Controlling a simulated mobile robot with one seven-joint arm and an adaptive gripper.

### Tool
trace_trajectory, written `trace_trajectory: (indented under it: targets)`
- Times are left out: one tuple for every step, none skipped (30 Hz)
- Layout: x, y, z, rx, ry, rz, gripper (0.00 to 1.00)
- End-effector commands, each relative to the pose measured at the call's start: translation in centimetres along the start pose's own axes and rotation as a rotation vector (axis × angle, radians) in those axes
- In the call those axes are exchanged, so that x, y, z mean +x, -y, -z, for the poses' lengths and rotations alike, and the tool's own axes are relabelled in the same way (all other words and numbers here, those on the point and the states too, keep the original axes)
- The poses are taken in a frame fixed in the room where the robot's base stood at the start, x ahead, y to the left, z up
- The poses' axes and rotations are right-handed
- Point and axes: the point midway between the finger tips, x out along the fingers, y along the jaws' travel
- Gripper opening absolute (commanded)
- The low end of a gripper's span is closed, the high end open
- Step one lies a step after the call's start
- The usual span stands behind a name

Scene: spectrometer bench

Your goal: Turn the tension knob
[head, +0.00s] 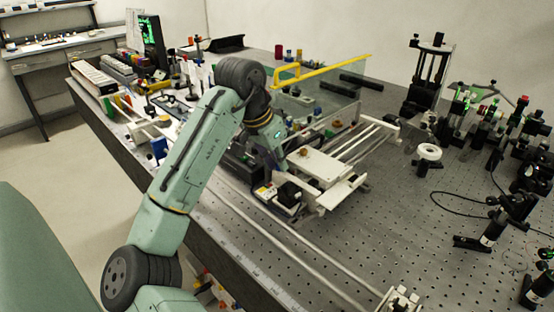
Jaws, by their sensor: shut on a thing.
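My arm reaches over the bench from the lower left. My gripper (270,164) points down at the left side of a white rail-mounted carriage (320,166). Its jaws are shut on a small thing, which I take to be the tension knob. The wrist and fingers hide that knob, so its shape and angle cannot be told. A black block (289,193) sits on the carriage's front end, close to the right of my gripper. A small brass-coloured knob (307,152) stands on top of the carriage, apart from my fingers.
A clear panel with a yellow bar (335,68) stands behind the carriage. Long pale rails (300,240) run along the bench's front. A white ring-shaped part (429,152) and dark optical mounts (480,120) stand at right. Bottles and small items crowd the left.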

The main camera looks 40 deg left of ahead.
Motion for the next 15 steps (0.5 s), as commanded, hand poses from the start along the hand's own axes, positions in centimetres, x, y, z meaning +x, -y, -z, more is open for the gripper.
trace_trajectory:
  targets:
    - [-0.03, 0.0, 0.01, 0.0, 0.0, 0.0, 0.01]
    - [-0.03, 0.01, 0.01, 0.0, 0.0, 0.0, 0.0]
    - [-0.04, 0.01, 0.01, 0.0, 0.0, 0.0, 0.0]
    - [-0.04, 0.01, 0.01, 0.0, 0.0, 0.0, 0.0]
    - [-0.04, 0.01, 0.01, 0.0, 0.0, 0.0, 0.0]
    - [-0.05, 0.01, 0.01, 0.0, 0.0, 0.0, 0.0]
    - [-0.05, 0.01, 0.01, 0.0, 0.0, 0.0, 0.0]
    - [-0.05, 0.01, 0.01, 0.0, 0.0, 0.001, 0.0]
    - [-0.05, 0.0, 0.01, -0.001, 0.0, 0.001, 0.0]
    - [-0.05, 0.0, 0.02, -0.003, 0.0, 0.002, 0.0]
    - [-0.04, -0.01, 0.01, -0.006, 0.0, 0.003, 0.0]
    - [-0.05, -0.02, 0.02, -0.011, -0.001, 0.004, 0.0]
    - [-0.05, -0.04, 0.02, -0.015, -0.001, 0.006, 0.0]
    - [-0.05, -0.06, 0.02, -0.021, -0.001, 0.009, 0.0]
    - [-0.05, -0.07, 0.03, -0.032, -0.002, 0.014, 0.0]
